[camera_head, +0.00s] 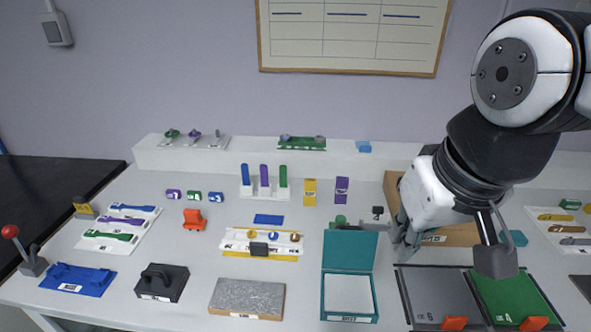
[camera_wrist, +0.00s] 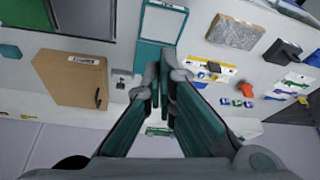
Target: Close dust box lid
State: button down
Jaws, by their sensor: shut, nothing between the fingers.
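The teal dust box (camera_head: 349,313) stands near the front middle of the table, its pale inside showing. Its teal lid (camera_head: 350,251) is open and stands up at the back edge of the box. In the wrist view the box (camera_wrist: 186,25) is at the top, with the lid (camera_wrist: 148,55) below it, partly behind my fingers. My gripper (camera_head: 403,242) is just right of the lid in the head view. In the wrist view the gripper's (camera_wrist: 164,78) fingers are together and hold nothing. I cannot tell whether they touch the lid.
A cardboard box (camera_head: 450,235) stands behind my gripper. A grey panel (camera_head: 435,290) and a green panel (camera_head: 510,295) lie right of the dust box. A grey stone slab (camera_head: 246,298) lies to its left. A green object (camera_head: 340,221) shows behind the lid.

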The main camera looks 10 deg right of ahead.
jog(key=w+d+m+g+p, duration=0.1)
jog(key=w+p, duration=0.1)
jog(key=w, duration=1.1)
jog(key=m+g+p, duration=0.1)
jog(key=m+p, duration=0.1)
jog(key=p, duration=0.1)
send_over(352, 227)
notch_tip(352, 227, down, 7)
notch_tip(352, 227, down, 10)
jog(key=shift+r+p, duration=0.25)
jog(key=shift+p, duration=0.6)
jog(key=shift+s+a, duration=0.15)
jog(key=shift+s, duration=0.4)
jog(key=shift+h, duration=0.3)
